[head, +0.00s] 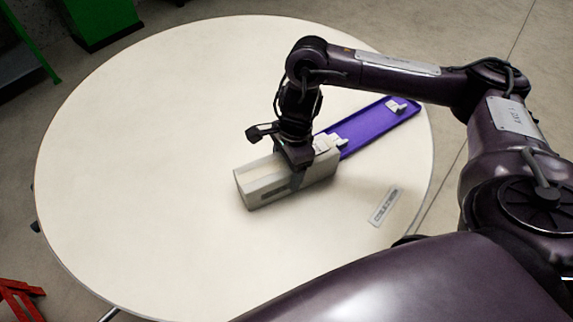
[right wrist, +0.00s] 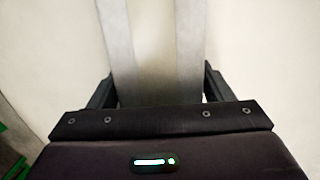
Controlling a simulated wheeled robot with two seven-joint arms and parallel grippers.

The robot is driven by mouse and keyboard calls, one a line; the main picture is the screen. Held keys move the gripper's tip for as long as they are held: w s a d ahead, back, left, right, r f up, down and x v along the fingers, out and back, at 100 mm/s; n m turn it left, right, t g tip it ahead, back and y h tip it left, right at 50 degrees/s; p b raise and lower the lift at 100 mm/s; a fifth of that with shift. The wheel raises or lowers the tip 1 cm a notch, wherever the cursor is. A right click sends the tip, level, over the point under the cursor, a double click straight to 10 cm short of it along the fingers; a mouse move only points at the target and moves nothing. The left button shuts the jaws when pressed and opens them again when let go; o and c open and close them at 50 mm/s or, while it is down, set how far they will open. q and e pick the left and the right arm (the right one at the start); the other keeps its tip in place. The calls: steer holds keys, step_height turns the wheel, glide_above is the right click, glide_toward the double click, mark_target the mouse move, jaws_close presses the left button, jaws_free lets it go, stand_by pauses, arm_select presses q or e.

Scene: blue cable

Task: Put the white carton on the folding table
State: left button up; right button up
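The white carton (head: 262,183) is a long, pale box lying lengthwise at the middle right of the round white folding table (head: 150,150). It is on the tabletop or just above it; I cannot tell which. My right gripper (head: 297,180) reaches down over the carton, with one finger on each long side. In the right wrist view the carton (right wrist: 150,50) runs between the two fingers (right wrist: 160,95), which look pressed against its sides. My left gripper is not in view.
A purple tray (head: 375,128) with small white pieces lies just behind the carton. A flat grey labelled strip (head: 384,206) lies to its right. The left half of the table is clear. Green bins (head: 100,20) and a red object (head: 18,300) stand on the floor.

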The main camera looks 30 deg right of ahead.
steer(key=shift+o, duration=1.4)
steer(key=shift+r, duration=0.15)
steer(key=r+p, duration=0.1)
steer(key=r, duration=0.3)
steer(key=d+r+p, duration=0.1)
steer(key=r+p, duration=0.1)
steer(key=r, duration=0.2)
steer(key=r+p, duration=0.2)
steer(key=r, duration=0.1)
steer(key=shift+d+r, duration=0.4)
